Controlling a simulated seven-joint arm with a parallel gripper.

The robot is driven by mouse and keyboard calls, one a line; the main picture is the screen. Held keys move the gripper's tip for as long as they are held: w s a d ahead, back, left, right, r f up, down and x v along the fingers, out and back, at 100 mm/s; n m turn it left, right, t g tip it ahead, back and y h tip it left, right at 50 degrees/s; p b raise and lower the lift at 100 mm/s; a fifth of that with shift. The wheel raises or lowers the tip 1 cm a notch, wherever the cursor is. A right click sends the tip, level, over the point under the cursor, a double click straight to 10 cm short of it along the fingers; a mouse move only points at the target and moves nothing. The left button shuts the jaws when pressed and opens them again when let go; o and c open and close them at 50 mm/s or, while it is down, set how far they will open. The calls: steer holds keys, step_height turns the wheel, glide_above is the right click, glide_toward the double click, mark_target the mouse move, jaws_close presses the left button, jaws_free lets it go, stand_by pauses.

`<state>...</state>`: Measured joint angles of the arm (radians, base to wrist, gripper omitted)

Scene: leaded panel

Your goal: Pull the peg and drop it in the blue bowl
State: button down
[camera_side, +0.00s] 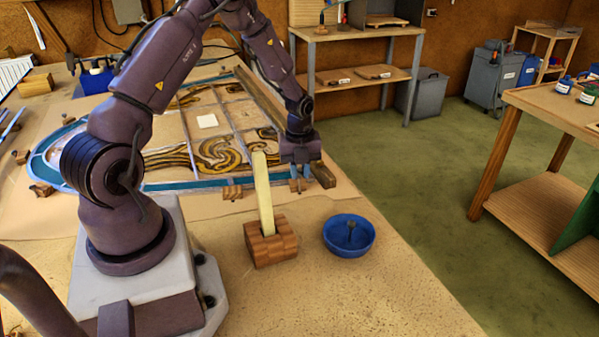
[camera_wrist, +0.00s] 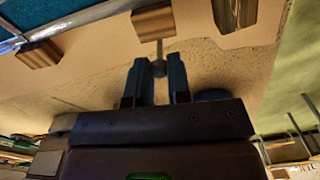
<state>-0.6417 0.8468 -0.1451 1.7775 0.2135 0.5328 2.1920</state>
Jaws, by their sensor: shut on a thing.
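My gripper (camera_side: 300,184) points down at the near right corner of the leaded panel (camera_side: 190,186). In the wrist view my gripper (camera_wrist: 160,70) is shut on a grey peg (camera_wrist: 159,49), with its thin shank showing beyond the fingertips. The shank ends close to a wooden block (camera_wrist: 153,20); I cannot tell whether its tip is still in the board. The blue bowl (camera_side: 349,243) stands on the table, nearer the side camera and right of my gripper.
A wooden block holder (camera_side: 270,243) with a tall cream stick (camera_side: 263,190) stands left of the bowl. A wooden bar (camera_side: 323,174) ends just right of my gripper. Small wooden blocks (camera_side: 232,192) line the panel's edge. The table's right edge is close to the bowl.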

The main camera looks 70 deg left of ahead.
mark_target(301, 173)
steer(key=shift+r, duration=0.35)
steer(key=shift+r, duration=0.1)
steer(key=shift+r, duration=2.45)
steer(key=shift+d, duration=0.1)
steer(key=shift+d+r, duration=0.2)
steer(key=shift+d, duration=0.05)
steer(key=shift+w+d+r, duration=0.1)
steer(key=shift+w+d, duration=0.45)
steer(key=shift+d, duration=2.55)
steer(key=shift+w+d, duration=0.55)
steer(key=shift+d, duration=2.6)
steer(key=shift+w+d+r, duration=0.1)
steer(key=shift+w+d, duration=0.45)
steer(key=shift+d, duration=2.55)
